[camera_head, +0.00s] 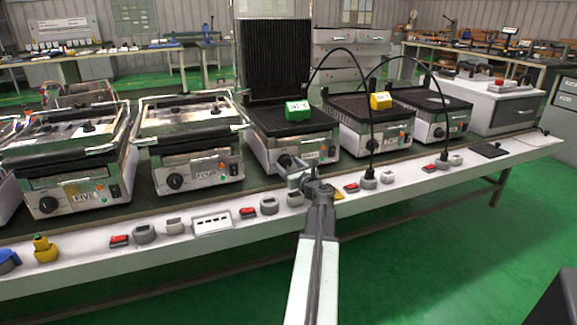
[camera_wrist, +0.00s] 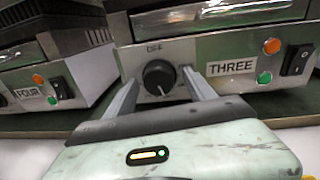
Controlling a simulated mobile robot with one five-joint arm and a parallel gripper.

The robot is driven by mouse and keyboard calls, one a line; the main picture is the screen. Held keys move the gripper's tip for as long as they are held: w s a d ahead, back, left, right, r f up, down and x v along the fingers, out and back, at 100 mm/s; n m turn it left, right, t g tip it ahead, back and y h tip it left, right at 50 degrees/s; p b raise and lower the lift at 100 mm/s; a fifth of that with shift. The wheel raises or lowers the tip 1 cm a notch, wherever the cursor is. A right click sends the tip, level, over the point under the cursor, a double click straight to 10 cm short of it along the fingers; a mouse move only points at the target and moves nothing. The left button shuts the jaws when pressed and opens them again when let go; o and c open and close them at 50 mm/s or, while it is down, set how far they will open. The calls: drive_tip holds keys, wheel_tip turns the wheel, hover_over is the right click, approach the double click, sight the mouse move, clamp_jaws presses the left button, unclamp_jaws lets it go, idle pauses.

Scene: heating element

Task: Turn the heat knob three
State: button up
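The heating unit labelled THREE (camera_head: 300,135) stands in the middle of the bench with its ribbed lid raised. Its black round heat knob (camera_wrist: 159,77) is on the steel front, below the word OFF; its white pointer line points down and slightly right. The THREE label (camera_wrist: 232,67) is to its right. My gripper (camera_wrist: 160,80) is open and empty, with one finger on each side of the knob in the wrist view. I cannot tell whether the fingers touch it. In the head view my gripper (camera_head: 300,172) is in front of the unit, near the knob (camera_head: 285,160).
Unit FOUR (camera_head: 190,150) and unit FIVE (camera_head: 65,165) stand to the left, more units to the right. A green block (camera_head: 297,110) and a yellow block (camera_head: 380,101) sit on the grills. Black cables arch up at the right. Sockets and red switches line the white bench edge (camera_head: 240,240).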

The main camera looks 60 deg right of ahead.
drive_tip(key=c, duration=1.3)
drive_tip(key=shift+o, duration=0.2)
drive_tip(key=shift+r+n, duration=0.15)
drive_tip(key=shift+n, duration=0.55)
drive_tip(key=n, duration=0.3)
drive_tip(key=shift+p, duration=0.4)
drive_tip(key=o, duration=1.4)
drive_tip(key=v, duration=0.8)
